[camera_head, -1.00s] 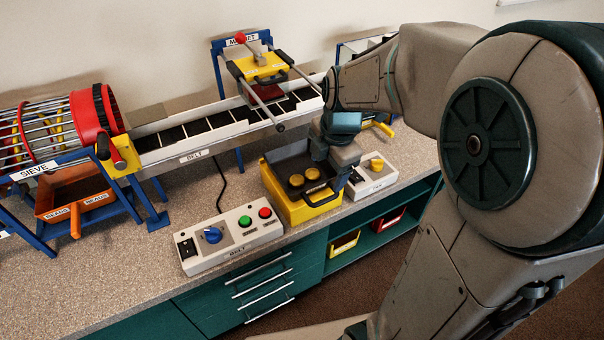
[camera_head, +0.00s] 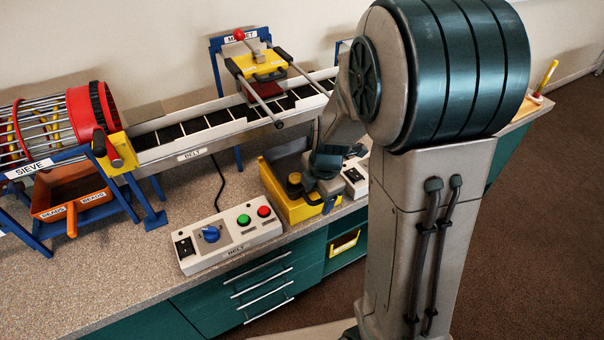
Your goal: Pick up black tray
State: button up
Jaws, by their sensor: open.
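A yellow box (camera_head: 275,196) stands at the front edge of the counter, right of the belt control panel. Its inside (camera_head: 288,163) looks black, and a yellow round piece (camera_head: 294,179) shows in it. I cannot tell whether this dark inside is the black tray; no other black tray is plain to see. My gripper (camera_head: 329,192) is open, pointing down over the right side of the box, close to its black handle. My own arm and gripper hide the right part of the box, and I cannot tell whether the fingers touch anything.
The belt (camera_head: 215,128) runs behind the box, under the magnet frame (camera_head: 262,68). The belt control panel (camera_head: 228,236) stands left, and another white panel (camera_head: 354,178) right, partly hidden. The sieve (camera_head: 62,125) and orange tray (camera_head: 72,197) are far left. The front-left counter is bare.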

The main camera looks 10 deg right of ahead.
jog(key=c, duration=1)
jog(key=shift+c, duration=0.3)
jog(key=shift+r, duration=0.1)
notch_tip(320, 180, up, 4)
jog(key=shift+r, duration=0.1)
jog(key=d+r, duration=0.2)
jog(key=d, duration=0.2)
jog(key=d+r, duration=0.2)
jog(key=d, duration=0.1)
jog(key=w+d+r, duration=0.1)
jog(key=d+r, duration=0.1)
jog(key=d, duration=0.2)
jog(key=shift+w+d+r, duration=0.1)
jog(key=shift+d+r, duration=0.25)
